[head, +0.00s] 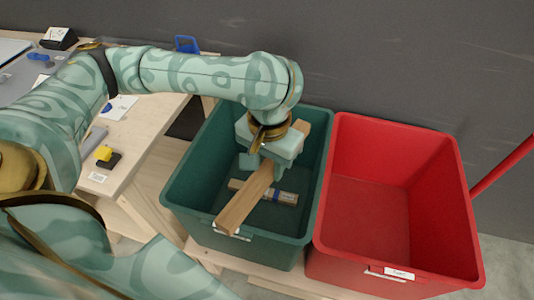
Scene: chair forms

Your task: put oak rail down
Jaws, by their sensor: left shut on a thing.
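The oak rail (243,203) is a long light-brown wooden bar, held slantwise over the green bin (182,190). My left gripper (266,160) is shut on the rail near its middle, with the hand above the bin's opening. The hand hides part of the rail. The rail's near end comes close to the bin's front wall in the picture; I cannot tell whether it touches. My right gripper is not in view.
A shorter wooden piece with a blue mark (284,197) lies in the green bin. An empty red bin (370,205) stands to the right. A wooden workbench (150,125) with a yellow-and-black item (106,155) is on the left. A grey wall rises behind.

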